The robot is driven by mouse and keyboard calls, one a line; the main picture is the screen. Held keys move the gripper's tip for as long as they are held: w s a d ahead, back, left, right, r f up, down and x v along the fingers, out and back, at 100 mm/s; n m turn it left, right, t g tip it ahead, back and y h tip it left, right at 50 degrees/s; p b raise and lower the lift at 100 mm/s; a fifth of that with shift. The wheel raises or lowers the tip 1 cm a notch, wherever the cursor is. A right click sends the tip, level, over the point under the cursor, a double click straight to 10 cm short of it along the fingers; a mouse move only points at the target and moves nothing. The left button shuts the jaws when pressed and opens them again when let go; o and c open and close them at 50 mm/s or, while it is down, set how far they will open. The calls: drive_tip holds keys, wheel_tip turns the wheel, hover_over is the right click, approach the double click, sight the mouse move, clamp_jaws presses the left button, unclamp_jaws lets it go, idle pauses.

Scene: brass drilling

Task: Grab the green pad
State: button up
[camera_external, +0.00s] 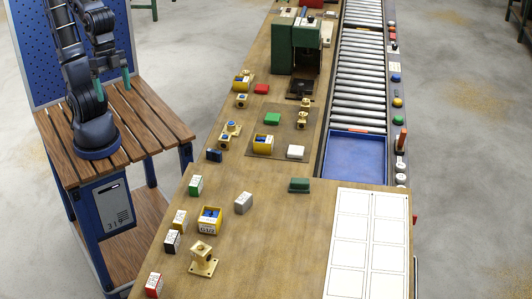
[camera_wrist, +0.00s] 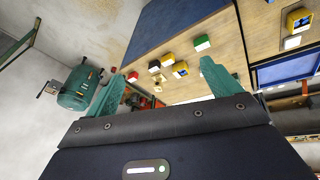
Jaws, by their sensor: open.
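A flat green pad (camera_external: 272,118) lies on a brown mat on the workbench, behind a yellow bin. A darker green block (camera_external: 299,185) sits nearer the front, left of the white grid sheet. I cannot pick out the flat green pad in the wrist view. My gripper (camera_external: 113,84) is far to the left of both, above the slatted wooden stand. In the wrist view my gripper (camera_wrist: 162,70) has its two teal fingers wide apart with nothing between them.
A green-and-white box (camera_external: 196,185), a yellow bin (camera_external: 209,219) and several small boxes stand on the near bench. A red pad (camera_external: 261,88) and white pad (camera_external: 295,152) lie around the mat. A green machine (camera_external: 283,47) stands behind; a roller conveyor (camera_external: 358,70) runs along the right.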

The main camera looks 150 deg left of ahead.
drive_tip(key=w+a+n, duration=0.7)
drive_tip(key=w+a, duration=0.1)
drive_tip(key=w, duration=0.6)
drive_tip(key=n+h, duration=0.3)
drive_tip(key=n, duration=1.4)
hover_over(300, 182)
drive_tip(key=s+a, duration=0.2)
drive_tip(key=s, duration=0.1)
wheel_tip(300, 182, down, 24)
drive_tip(key=shift+g+y, duration=0.3)
drive_tip(key=x, duration=0.5)
drive_tip(key=shift+w+a+f, duration=0.15)
drive_tip(key=shift+w+f, duration=0.15)
drive_tip(key=shift+s+x, duration=0.2)
drive_tip(key=shift+x, duration=2.35)
drive_tip(key=c, duration=1.1)
